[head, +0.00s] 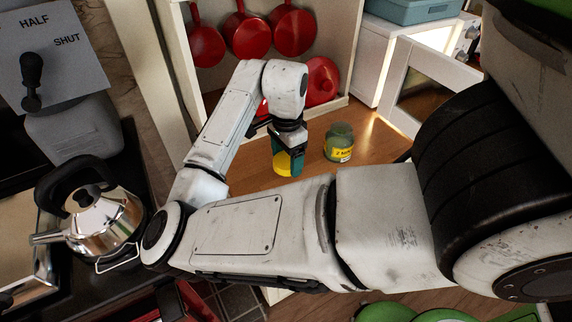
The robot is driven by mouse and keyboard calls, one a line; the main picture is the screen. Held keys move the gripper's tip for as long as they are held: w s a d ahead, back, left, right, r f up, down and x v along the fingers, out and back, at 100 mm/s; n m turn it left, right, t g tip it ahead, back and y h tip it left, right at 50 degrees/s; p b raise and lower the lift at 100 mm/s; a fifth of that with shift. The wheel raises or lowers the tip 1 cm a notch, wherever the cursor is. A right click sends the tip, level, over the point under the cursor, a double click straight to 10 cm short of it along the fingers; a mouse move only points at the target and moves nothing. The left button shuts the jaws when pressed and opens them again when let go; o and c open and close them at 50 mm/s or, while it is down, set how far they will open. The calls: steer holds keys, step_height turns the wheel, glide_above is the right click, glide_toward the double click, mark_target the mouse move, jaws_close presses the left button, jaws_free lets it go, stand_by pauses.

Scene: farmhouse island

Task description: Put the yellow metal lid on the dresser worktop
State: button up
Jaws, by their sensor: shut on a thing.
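The yellow metal lid (283,164) is a small yellow disc at the tips of my gripper (286,160). My gripper points down over the wooden dresser worktop (240,183) and its fingers are shut on the lid. The lid is at or just above the worktop; I cannot tell whether it touches. A green jar (340,143) with a yellow label stands upright on the worktop just to the right of my gripper. The far side of the lid is hidden by the fingers.
Red pans (243,34) hang at the back of the dresser, and another red pan (321,80) leans behind my arm. A white cabinet with a framed door (428,90) stands at the right. A steel kettle (98,215) is at the left. Worktop right of the jar is bare.

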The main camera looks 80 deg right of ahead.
mark_target(286, 160)
steer(key=shift+w+f, duration=0.1)
steer(key=shift+f, duration=1.55)
steer(key=shift+f, duration=0.15)
steer(key=o, duration=1.1)
steer(key=shift+o, duration=0.2)
step_height(286, 160, up, 12)
steer(key=shift+r, duration=0.2)
